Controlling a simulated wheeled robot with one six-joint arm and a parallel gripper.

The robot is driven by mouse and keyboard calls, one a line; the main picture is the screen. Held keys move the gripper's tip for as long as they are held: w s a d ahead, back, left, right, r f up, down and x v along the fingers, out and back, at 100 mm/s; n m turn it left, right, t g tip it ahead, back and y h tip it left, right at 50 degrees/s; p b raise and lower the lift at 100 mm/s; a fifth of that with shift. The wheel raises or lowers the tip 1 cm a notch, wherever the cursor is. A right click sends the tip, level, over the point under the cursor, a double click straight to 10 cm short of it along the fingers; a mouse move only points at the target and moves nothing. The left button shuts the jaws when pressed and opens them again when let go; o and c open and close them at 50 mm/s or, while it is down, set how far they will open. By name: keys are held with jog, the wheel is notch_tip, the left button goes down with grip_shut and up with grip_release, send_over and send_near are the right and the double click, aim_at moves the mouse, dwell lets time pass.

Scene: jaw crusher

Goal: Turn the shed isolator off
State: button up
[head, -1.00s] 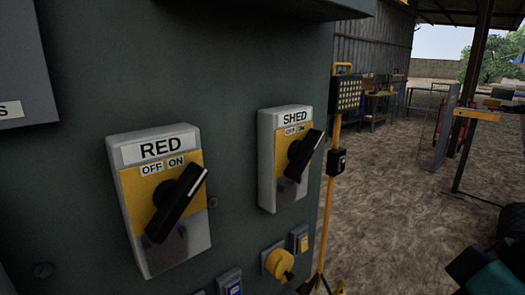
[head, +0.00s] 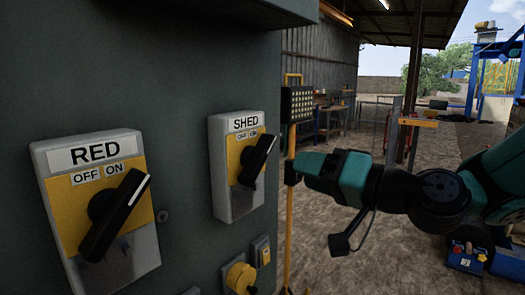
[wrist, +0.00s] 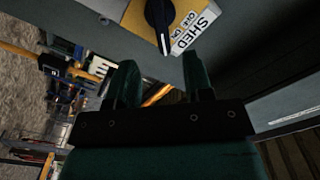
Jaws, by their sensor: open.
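The SHED isolator (head: 237,205) is a pale box with a yellow plate on the dark green cabinet. Its black rotary handle (head: 258,160) tilts up and right, with its upper end at the ON label. The handle also shows at the top of the wrist view (wrist: 160,14), with the SHED label (wrist: 193,32) beside it. My gripper (wrist: 163,75) is open and empty, its two teal fingers apart and pointing towards the isolator, short of the handle. In the head view my gripper (head: 300,168) is right of the isolator, apart from it.
The similar RED isolator (head: 100,215), its handle also tilted towards ON, is on the left. A yellow knob (head: 238,277) and a small yellow switch (head: 262,250) sit below SHED. A yellow lamp stand (head: 291,140) stands just beyond the cabinet edge.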

aim_at(264, 161)
jog(key=p+x, duration=0.4)
jog(key=x, duration=0.5)
jog(key=shift+w+a+r, duration=0.15)
jog(key=shift+w+a, duration=0.1)
jog(key=shift+a, duration=0.1)
jog(key=shift+w+a, duration=0.3)
jog(key=shift+a, duration=0.05)
grip_shut()
